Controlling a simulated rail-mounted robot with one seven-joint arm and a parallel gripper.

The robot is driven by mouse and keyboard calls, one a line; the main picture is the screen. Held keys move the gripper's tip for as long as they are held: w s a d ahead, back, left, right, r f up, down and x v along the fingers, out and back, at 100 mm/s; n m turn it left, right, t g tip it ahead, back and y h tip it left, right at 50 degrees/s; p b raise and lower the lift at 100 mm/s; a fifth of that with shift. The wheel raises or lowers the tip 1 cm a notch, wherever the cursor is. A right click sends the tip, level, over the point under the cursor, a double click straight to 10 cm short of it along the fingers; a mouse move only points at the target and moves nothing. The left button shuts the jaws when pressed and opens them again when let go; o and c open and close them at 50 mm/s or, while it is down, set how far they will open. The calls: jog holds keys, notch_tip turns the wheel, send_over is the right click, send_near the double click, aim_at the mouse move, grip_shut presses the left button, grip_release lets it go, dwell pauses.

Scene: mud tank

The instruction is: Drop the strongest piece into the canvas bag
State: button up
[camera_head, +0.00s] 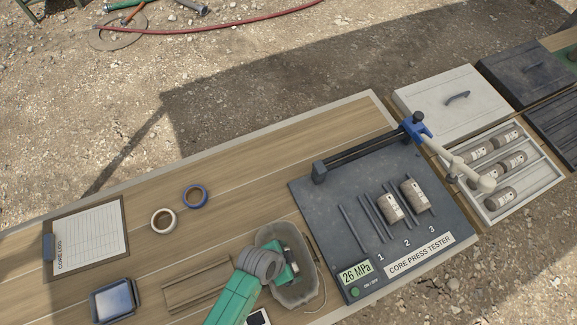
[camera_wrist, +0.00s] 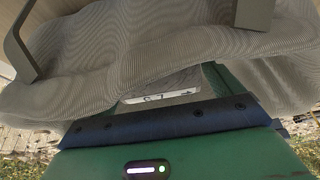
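The canvas bag (camera_head: 262,240) is an open grey bag on the table left of the tester. My gripper (camera_head: 290,272) is down at its mouth, and in the wrist view the bag's ribbed cloth (camera_wrist: 150,50) covers much of the gripper. A pale marked label (camera_wrist: 165,86) shows between the cloth and my gripper; its piece is mostly hidden. I cannot tell whether the fingers grip it. Two grey-brown core pieces lie on the core press tester (camera_head: 335,230), one at slot 2 (camera_head: 390,207) and one at slot 3 (camera_head: 414,194). Slot 1 is bare. The display (camera_head: 356,273) reads 26 MPa.
A white divided tray (camera_head: 545,178) at the right holds several cores, with its pale lid (camera_head: 435,100) behind. The tester's blue-jointed lever (camera_head: 418,127) reaches over the tray.

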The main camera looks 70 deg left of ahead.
jog(key=shift+o, duration=0.2)
jog(key=p+v, duration=0.1)
jog(key=v, duration=0.7)
jog(key=shift+f, duration=0.1)
jog(key=shift+w, duration=0.1)
